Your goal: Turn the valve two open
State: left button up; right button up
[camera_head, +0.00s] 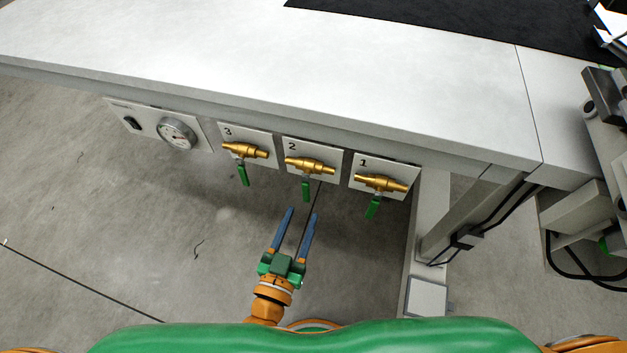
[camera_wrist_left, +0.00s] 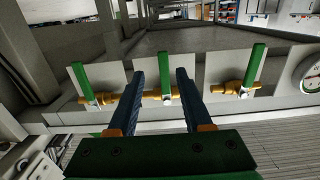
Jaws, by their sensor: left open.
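Valve two (camera_head: 310,165) is a brass valve on the middle white plate marked 2, under the table edge. Its green handle (camera_head: 306,191) hangs straight down. My left gripper (camera_head: 302,211) has two blue fingers spread apart and empty, with the tips just short of the handle in the head view. In the left wrist view, which is upside down, the green handle (camera_wrist_left: 163,76) of valve two shows in the gap between the fingers (camera_wrist_left: 160,76). I cannot tell how deep the gap to it is. My right gripper is out of view.
Valve three (camera_head: 245,150) and valve one (camera_head: 381,183) sit either side, their green handles hanging down at a slight slant. A pressure gauge (camera_head: 176,133) is farther left. The white tabletop (camera_head: 300,70) overhangs the valves. A table leg (camera_head: 428,215) stands right of valve one.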

aim_at(306, 195)
pick_arm(q)
jog(key=shift+w+d+r, duration=0.2)
jog(key=shift+w+r, duration=0.5)
jog(key=shift+w, duration=0.35)
jog(key=x, duration=0.4)
jog(key=shift+a+f, duration=0.1)
jog(key=shift+a, duration=0.05)
jog(key=shift+w, duration=0.15)
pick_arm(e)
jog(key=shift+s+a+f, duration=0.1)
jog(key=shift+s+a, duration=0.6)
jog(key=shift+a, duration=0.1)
pick_arm(q)
jog(key=c, duration=0.6)
grip_shut()
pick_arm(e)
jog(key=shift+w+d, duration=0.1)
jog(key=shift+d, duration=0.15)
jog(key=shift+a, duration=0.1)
